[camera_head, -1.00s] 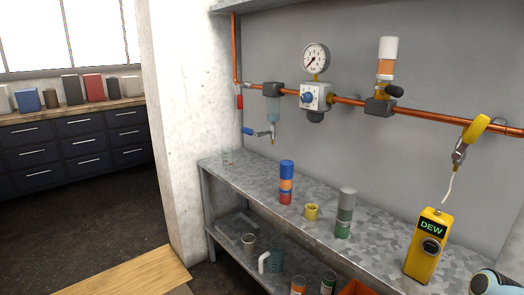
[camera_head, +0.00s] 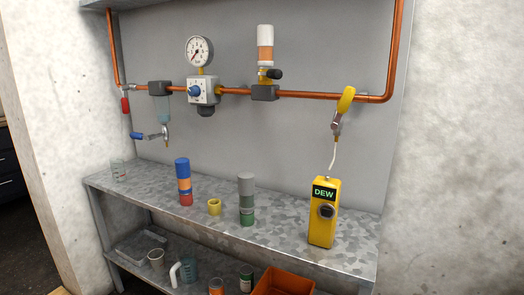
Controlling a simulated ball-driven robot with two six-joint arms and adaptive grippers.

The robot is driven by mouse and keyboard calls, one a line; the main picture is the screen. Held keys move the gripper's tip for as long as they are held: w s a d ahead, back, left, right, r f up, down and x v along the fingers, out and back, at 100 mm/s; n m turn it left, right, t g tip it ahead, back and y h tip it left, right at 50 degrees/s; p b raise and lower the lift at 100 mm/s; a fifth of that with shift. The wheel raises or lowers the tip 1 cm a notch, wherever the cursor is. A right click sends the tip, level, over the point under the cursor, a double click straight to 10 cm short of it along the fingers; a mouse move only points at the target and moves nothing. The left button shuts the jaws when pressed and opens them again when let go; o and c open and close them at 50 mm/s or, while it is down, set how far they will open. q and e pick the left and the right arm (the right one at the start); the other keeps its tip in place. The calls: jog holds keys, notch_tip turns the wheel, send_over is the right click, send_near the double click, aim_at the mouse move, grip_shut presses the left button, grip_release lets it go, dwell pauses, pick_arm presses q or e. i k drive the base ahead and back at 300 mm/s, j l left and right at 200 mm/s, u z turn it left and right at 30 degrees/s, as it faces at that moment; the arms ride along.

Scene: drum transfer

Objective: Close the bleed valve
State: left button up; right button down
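A valve with a yellow handle (camera_head: 346,100) hangs from the right end of the copper pipe (camera_head: 315,95). A pale tube (camera_head: 332,155) runs from it down to a yellow meter (camera_head: 322,230) marked DEW on the bench. A small valve with a blue lever (camera_head: 138,136) sits at the bottom of the clear filter bowl (camera_head: 164,108) at left; its lever points left. A red handle (camera_head: 125,105) hangs on the left pipe. No label shows which one is the bleed valve. Neither of my grippers is in view.
An orange bin (camera_head: 283,282) and jugs stand on the shelf below. A gauge (camera_head: 199,52) is above.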

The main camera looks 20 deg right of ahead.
aim_at(345, 103)
jog(key=z, duration=1.25)
